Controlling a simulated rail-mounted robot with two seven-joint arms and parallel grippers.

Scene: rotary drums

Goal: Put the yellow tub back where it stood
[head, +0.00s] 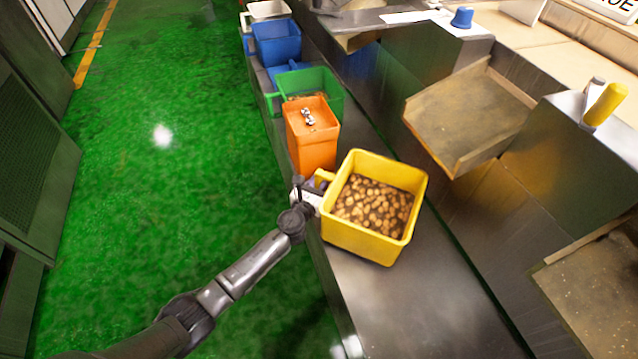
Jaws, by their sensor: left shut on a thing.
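The yellow tub (368,244) is at the centre right, over the grey metal ledge, with many small round tan pieces inside. It looks slightly tilted, and I cannot tell whether its base touches the ledge. My left gripper (316,187) is shut on the tub's handle at its left side; the fingertips are partly hidden there. My right gripper is not in view.
An orange tub (313,150) with small shiny pieces on top stands just behind the yellow tub. Green (328,92) and blue (277,45) tubs line the ledge further back. A metal chute (470,110) juts out at right. The ledge (420,310) is bare in front.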

